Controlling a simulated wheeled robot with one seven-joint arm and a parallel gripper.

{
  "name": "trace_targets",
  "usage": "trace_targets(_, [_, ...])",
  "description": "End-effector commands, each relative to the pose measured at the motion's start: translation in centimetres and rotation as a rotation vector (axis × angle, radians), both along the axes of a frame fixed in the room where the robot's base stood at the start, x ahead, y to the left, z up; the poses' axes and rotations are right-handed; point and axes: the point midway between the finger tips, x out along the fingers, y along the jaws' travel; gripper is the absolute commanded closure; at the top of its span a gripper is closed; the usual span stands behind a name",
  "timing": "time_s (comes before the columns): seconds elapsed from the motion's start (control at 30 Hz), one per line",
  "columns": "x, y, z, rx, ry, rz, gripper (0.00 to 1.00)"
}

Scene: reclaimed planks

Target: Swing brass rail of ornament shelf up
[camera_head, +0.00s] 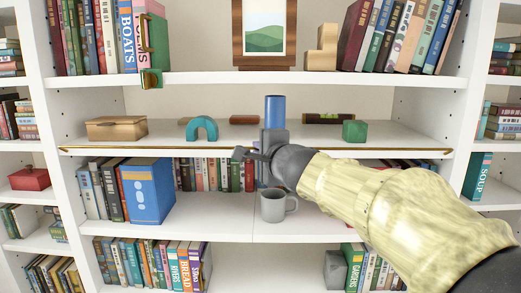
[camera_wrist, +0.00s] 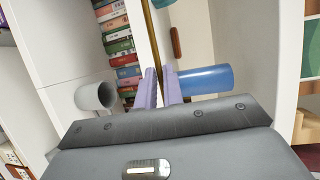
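The brass rail (camera_head: 160,150) is a thin bar running level along the front edge of the ornament shelf (camera_head: 380,135). My gripper (camera_head: 242,154) is at the rail near its middle, with my arm reaching in from the right. In the wrist view the rail (camera_wrist: 151,30) runs down between the two pale fingertips of my gripper (camera_wrist: 159,72). The fingers are close together on it, and their contact is partly hidden. A blue cylinder (camera_head: 275,108) stands upright on the ornament shelf just behind my gripper; it also shows in the wrist view (camera_wrist: 205,79).
The ornament shelf also holds a wooden box (camera_head: 117,128), a teal arch (camera_head: 202,128) and a green cube (camera_head: 354,131).

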Motion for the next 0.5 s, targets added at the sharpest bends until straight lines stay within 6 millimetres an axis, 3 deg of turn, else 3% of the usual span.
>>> trace_targets(0.5, [0.2, 0.0, 1.3, 0.004, 0.053, 0.002, 1.0])
